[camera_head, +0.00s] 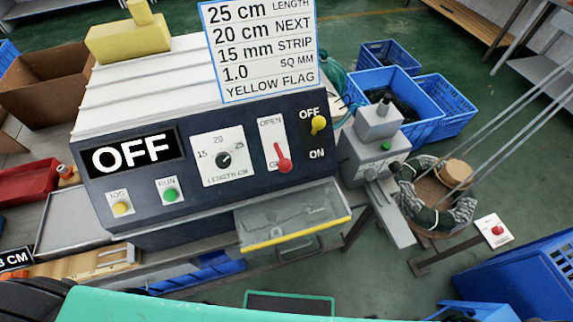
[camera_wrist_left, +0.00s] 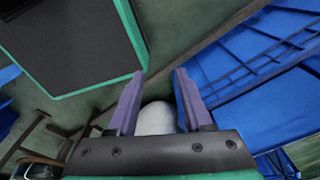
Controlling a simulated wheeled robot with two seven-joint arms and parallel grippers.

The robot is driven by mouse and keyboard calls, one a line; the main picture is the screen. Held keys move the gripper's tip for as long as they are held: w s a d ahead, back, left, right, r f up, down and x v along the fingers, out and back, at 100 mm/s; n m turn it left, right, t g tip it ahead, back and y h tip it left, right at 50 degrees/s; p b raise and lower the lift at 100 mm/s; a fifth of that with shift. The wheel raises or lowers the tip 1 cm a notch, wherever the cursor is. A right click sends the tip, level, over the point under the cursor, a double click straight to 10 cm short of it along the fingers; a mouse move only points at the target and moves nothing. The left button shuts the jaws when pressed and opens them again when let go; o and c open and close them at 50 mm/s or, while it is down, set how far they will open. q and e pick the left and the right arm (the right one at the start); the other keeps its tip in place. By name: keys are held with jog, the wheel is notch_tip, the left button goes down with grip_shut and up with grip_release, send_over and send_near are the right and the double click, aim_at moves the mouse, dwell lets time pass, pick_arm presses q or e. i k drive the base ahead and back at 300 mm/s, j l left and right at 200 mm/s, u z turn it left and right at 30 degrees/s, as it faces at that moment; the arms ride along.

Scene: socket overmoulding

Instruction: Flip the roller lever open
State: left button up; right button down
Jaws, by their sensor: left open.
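The roller lever (camera_head: 283,163) is a red lever on a white plate on the dark front panel of the machine (camera_head: 240,192). The plate reads OPEN at the top, and its lower label is partly covered by the lever. The red knob sits at the lower end, so the lever points down, away from OPEN. In the left wrist view my left gripper (camera_wrist_left: 158,73) is open, its two purple fingers apart with nothing gripped. It is away from the lever, which is not in that view. Neither gripper shows in the head view.
The panel also has an OFF display (camera_head: 131,153), a length dial (camera_head: 223,160), a yellow OFF/ON switch (camera_head: 318,124), a yellow JOG button (camera_head: 121,208) and a green RUN button (camera_head: 170,195). A clear yellow-edged cover (camera_head: 292,215) juts out below. Blue crates (camera_head: 445,108) stand behind right.

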aim_at(284, 165)
jog(key=k+j+z, duration=0.2)
jog(key=k, duration=0.35)
jog(key=k+z, duration=0.15)
jog(key=k, duration=0.35)
